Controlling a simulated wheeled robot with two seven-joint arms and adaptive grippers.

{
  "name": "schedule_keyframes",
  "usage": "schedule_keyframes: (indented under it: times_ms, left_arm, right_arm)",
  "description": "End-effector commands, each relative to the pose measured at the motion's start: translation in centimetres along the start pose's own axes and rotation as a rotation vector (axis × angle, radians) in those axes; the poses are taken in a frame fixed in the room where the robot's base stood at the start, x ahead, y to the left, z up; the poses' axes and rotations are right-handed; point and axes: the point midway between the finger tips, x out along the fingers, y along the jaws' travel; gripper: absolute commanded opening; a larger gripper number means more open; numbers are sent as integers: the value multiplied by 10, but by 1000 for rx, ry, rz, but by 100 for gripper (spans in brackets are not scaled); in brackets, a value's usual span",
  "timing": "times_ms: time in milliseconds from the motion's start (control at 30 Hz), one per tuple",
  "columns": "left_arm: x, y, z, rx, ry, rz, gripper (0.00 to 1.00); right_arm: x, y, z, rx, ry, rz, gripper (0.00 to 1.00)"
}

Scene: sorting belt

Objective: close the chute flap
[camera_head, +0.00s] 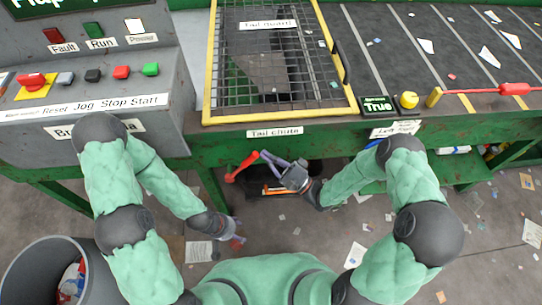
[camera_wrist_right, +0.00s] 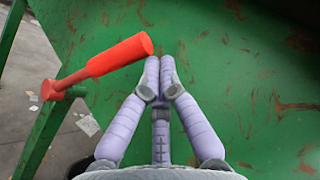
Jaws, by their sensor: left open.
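The tail chute label (camera_head: 275,131) is on the green front of the belt frame. Below it a red lever (camera_head: 242,167) sticks out to the lower left; its orange-red grip also shows in the right wrist view (camera_wrist_right: 120,56). I cannot clearly make out the flap itself. My right gripper (camera_head: 268,157) is under the chute beside the lever. In the wrist view its fingertips (camera_wrist_right: 159,72) are together with nothing between them, close to the grip's free end; contact is unclear. My left gripper (camera_head: 238,231) is open, low over the floor and away from the lever.
A yellow-framed mesh guard (camera_head: 211,75) lies above the chute. A control panel (camera_head: 185,110) stands left, a grey bin (camera_head: 22,272) lower left. A dark belt (camera_head: 400,50) with a red-handled lever (camera_head: 500,90) is right. Papers litter the floor.

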Motion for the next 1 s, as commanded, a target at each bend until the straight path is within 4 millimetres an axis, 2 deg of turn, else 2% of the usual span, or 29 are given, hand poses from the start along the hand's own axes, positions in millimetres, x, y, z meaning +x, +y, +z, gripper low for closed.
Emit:
schedule_keyframes:
  times_ms: [200, 467, 767, 1000]
  left_arm:
    - [-16, 6, 1, 0, 0, 0, 59]
    - [-47, 17, 2, 0, 0, 0, 59]
    - [-93, 33, 4, 0, 0, 0, 59]
    - [-123, 44, 5, 0, 0, 0, 59]
  right_arm:
    - [10, -6, 8, -52, -4, 81, 0]
    - [32, -14, 23, -53, -5, 84, 0]
    - [71, -17, 50, -190, -9, 287, 0]
    - [105, -6, 73, -314, -11, 470, 0]
